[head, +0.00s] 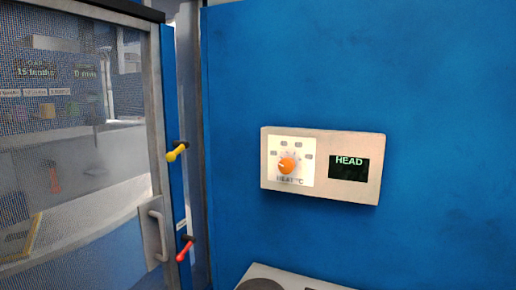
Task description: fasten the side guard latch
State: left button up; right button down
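The side guard is a mesh door (75,130) in a grey frame, filling the left of the head view. A grey pull handle (155,228) is on its right frame post. Beside the frame, a yellow-knobbed lever (177,152) sits on a narrow blue strip. Below it is a red-handled lever (185,249), tilted down to the left. I cannot tell which lever is the latch, or whether it is fastened. Neither of my grippers is in view.
A blue panel (430,90) fills the right side. A pale grey surface (290,277) juts in at the bottom. Machine parts show blurred through the mesh.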

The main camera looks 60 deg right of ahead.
aim_at(181, 146)
jog(key=z, duration=1.4)
jog(key=i+l, duration=0.3)
jog(key=i, duration=0.15)
jog(key=z, duration=0.05)
